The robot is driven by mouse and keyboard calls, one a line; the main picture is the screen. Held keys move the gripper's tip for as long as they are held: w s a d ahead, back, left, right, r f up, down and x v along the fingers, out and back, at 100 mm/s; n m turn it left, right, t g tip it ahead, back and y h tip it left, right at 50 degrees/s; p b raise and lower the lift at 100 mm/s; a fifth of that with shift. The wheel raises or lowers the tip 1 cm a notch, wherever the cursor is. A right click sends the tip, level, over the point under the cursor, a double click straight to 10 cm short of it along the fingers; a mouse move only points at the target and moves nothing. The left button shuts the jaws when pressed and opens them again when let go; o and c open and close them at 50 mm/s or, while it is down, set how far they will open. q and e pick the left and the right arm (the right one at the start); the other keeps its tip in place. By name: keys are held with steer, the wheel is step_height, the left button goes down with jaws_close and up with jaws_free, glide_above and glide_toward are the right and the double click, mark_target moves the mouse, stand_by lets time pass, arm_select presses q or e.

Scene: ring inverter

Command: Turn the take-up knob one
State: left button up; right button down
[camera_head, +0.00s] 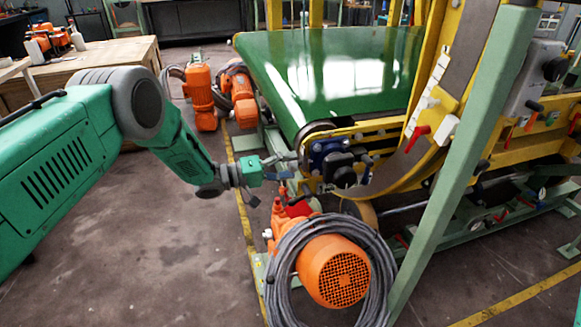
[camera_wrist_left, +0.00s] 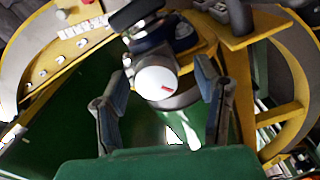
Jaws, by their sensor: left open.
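A round knob with a pale face and a short red mark (camera_wrist_left: 155,84) shows near the middle of the left wrist view. It looks like the take-up knob. My left gripper (camera_wrist_left: 160,92) is open, with one blue-grey finger on each side of the knob in that view. I see no finger touching it, and the depth between them is hard to judge. In the head view my left gripper (camera_head: 286,164) is beside the near corner of the green conveyor belt (camera_head: 330,70), left of a blue and black bearing block (camera_head: 340,163). I cannot make out the knob there. My right gripper is not in view.
An orange motor with coiled grey hose (camera_head: 335,271) stands below the gripper. More orange motors (camera_head: 201,95) stand behind my left arm. A yellow curved frame (camera_head: 440,90) and a slanted green post (camera_head: 455,170) are to the right. The floor at lower left is clear.

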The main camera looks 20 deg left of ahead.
arm_select(q)
steer(key=v, duration=1.1)
steer(key=shift+a, duration=0.2)
steer(key=shift+s+f, duration=0.15)
steer(key=s+d+f+y+p, duration=0.3)
steer(key=s+d+f+y, duration=0.2)
steer(key=s+f+y, duration=0.55)
steer(key=s+a+f+m+g+y, duration=0.1)
steer(key=s+g, duration=0.2)
steer(key=s, duration=0.7)
steer(key=s+a+f+m+g+y, duration=0.1)
steer(key=s+g+y, duration=0.1)
steer(key=s, duration=0.8)
steer(key=s+a+f+m+g+y+p, duration=0.1)
steer(key=s+g, duration=0.3)
steer(key=s, duration=0.6)
steer(key=shift+m, duration=0.6)
